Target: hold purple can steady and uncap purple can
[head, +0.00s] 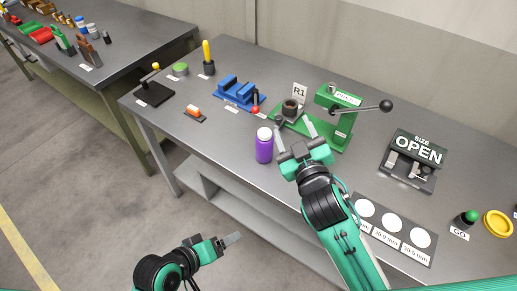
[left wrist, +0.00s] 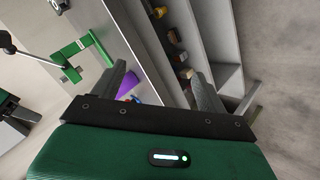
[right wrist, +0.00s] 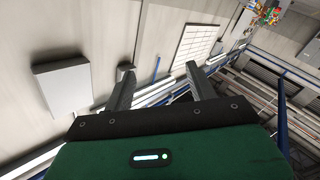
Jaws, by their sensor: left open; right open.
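The purple can (head: 264,150) stands upright near the front edge of the grey workbench (head: 350,170), with a white cap (head: 264,133) on top. My right gripper (head: 295,127) is open and empty, just right of the can and apart from it. My left gripper (head: 232,239) is open and empty, low in front of the bench and away from the can. In the left wrist view the purple can (left wrist: 127,84) shows partly behind one finger. The right wrist view shows the open fingers (right wrist: 160,70) against the wall, without the can.
Behind the can stand a blue vise (head: 238,92) and a green press (head: 335,120) with a long lever. An OPEN size gauge (head: 413,155) and a plate with white circles (head: 392,232) are right.

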